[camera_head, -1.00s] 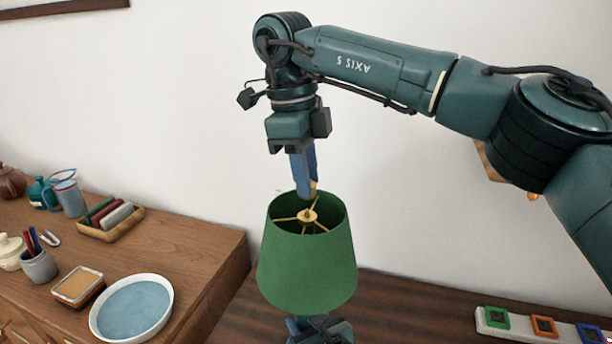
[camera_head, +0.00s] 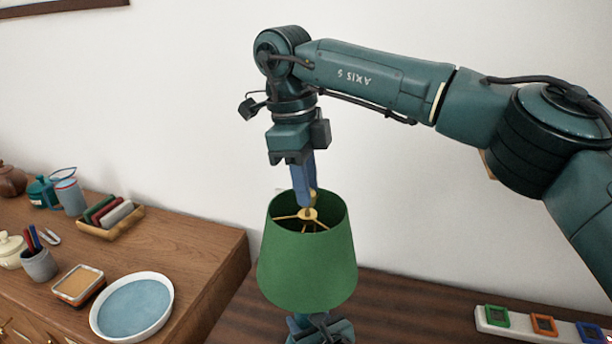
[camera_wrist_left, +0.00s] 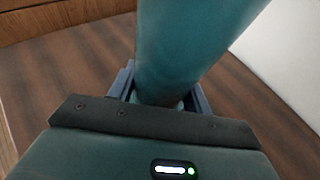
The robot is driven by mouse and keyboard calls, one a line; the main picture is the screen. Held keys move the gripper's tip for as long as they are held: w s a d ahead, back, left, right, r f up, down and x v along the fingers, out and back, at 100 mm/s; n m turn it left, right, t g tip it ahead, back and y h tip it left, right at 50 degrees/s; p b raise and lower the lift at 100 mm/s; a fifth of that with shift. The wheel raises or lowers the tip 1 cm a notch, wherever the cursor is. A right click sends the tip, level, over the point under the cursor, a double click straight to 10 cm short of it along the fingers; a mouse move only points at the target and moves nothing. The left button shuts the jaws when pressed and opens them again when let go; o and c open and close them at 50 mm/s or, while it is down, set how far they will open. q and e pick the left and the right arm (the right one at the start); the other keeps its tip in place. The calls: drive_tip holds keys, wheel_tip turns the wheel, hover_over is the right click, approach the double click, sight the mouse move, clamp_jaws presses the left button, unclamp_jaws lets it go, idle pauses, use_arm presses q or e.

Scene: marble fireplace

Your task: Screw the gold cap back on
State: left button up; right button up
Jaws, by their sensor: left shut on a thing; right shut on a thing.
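The lamp has a green shade (camera_head: 307,258), with gold spokes meeting at a hub inside its open top. My right gripper (camera_head: 307,198) points straight down from above, its blue fingers at the hub in the middle of that top. It is shut on the small gold cap (camera_head: 309,213), which is mostly hidden by the fingers. My left gripper (camera_head: 320,331) is below the shade, partly cut off by the frame's lower edge. In the left wrist view its fingers (camera_wrist_left: 163,98) are shut on the teal lamp body (camera_wrist_left: 190,45).
A wooden cabinet at the left holds a blue-topped dish (camera_head: 132,306), an orange-tan pad (camera_head: 78,285), a pen cup (camera_head: 39,265) and a tray of rolls (camera_head: 110,226). A white strip with coloured frames (camera_head: 540,325) lies at the lower right.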

drive_tip(key=shift+f, duration=0.6)
idle(0.4)
drive_tip(key=m, duration=0.4)
drive_tip(key=shift+g, duration=0.3)
drive_tip(key=m+y, duration=0.1)
drive_tip(key=m, duration=0.4)
drive_tip(key=shift+w+d, duration=0.1)
drive_tip(key=shift+d, duration=0.05)
drive_tip(key=m, duration=0.4)
drive_tip(key=shift+g+y, duration=0.3)
drive_tip(key=m+y, duration=0.1)
drive_tip(key=m, duration=0.5)
drive_tip(key=shift+d+m, duration=0.1)
drive_tip(key=shift+m, duration=0.2)
drive_tip(key=m, duration=0.4)
drive_tip(key=shift+y, duration=0.3)
drive_tip(key=m+t, duration=0.1)
drive_tip(key=m, duration=0.7)
drive_tip(key=shift+t, duration=0.4)
drive_tip(key=m, duration=0.4)
drive_tip(key=shift+t, duration=0.3)
